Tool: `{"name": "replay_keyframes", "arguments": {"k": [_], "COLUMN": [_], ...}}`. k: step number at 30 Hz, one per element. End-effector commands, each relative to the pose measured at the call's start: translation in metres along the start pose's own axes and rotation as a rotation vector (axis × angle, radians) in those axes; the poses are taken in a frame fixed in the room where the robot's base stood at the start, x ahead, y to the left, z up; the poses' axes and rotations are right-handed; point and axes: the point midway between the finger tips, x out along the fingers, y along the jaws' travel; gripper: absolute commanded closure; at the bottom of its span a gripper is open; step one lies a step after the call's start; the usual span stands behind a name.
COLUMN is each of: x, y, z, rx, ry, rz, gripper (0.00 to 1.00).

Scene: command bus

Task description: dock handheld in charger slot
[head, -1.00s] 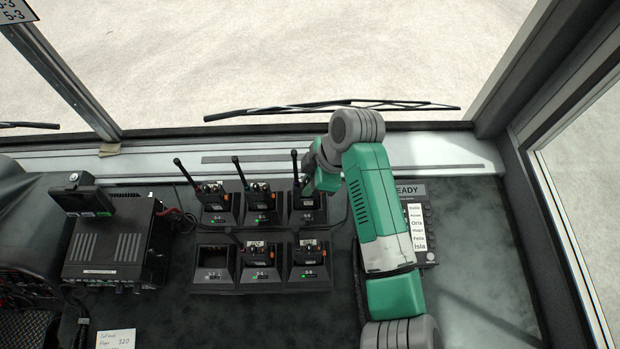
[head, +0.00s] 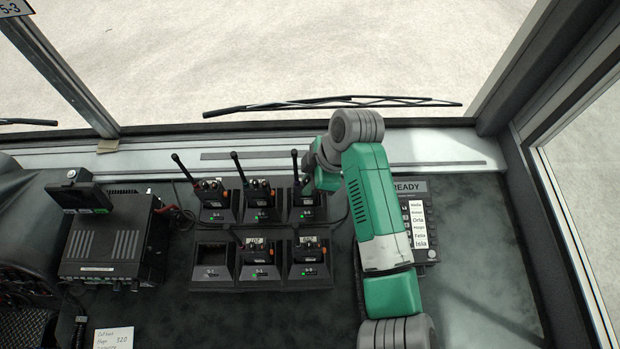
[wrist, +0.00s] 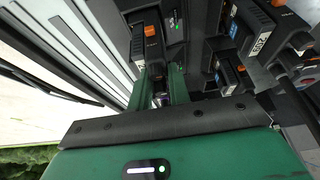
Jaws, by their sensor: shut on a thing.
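The charger (head: 213,285) has two rows of three slots. A black handheld radio with an upright antenna (head: 295,164) sits in the top right slot, or at its mouth; how fully it is seated is hard to tell. My gripper (head: 312,184) is at the right side of this radio, partly hidden behind my wrist. In the wrist view, the green fingers of my gripper (wrist: 161,90) are closed on the near end of the handheld (wrist: 141,50), which has an orange button. A green light (wrist: 173,66) glows beside it. The bottom left slot (head: 213,258) is empty.
Other handhelds stand close by in the top left (head: 211,192), top middle (head: 258,192), bottom middle (head: 259,250) and bottom right (head: 309,248) slots. A radio unit (head: 112,232) stands left. The dash at far right is clear.

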Motion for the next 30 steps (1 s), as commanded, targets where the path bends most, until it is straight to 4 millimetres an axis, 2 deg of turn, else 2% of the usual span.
{"name": "replay_keyframes", "arguments": {"k": [4, 5, 8, 9, 17, 20, 27, 30], "x": [0.002, 0.001, 0.001, 0.001, 0.000, -0.013, -0.060, -0.071], "y": [0.000, 0.000, 0.000, 0.000, 0.000, 0.001, 0.001, 0.001], "z": [0.001, 0.001, 0.001, 0.001, 0.001, 0.002, 0.002, 0.001], "rx": [-0.001, -0.001, 0.000, 0.000, 0.000, 0.000, 0.000, 0.000], "ry": [0.000, 0.000, 0.000, 0.000, 0.000, 0.001, -0.001, 0.000], "rz": [0.001, 0.001, 0.001, 0.001, 0.000, 0.003, 0.003, 0.002], "gripper": [1.00, 0.78, 0.58, 0.56, 0.56, 0.56, 0.56, 0.56]}}
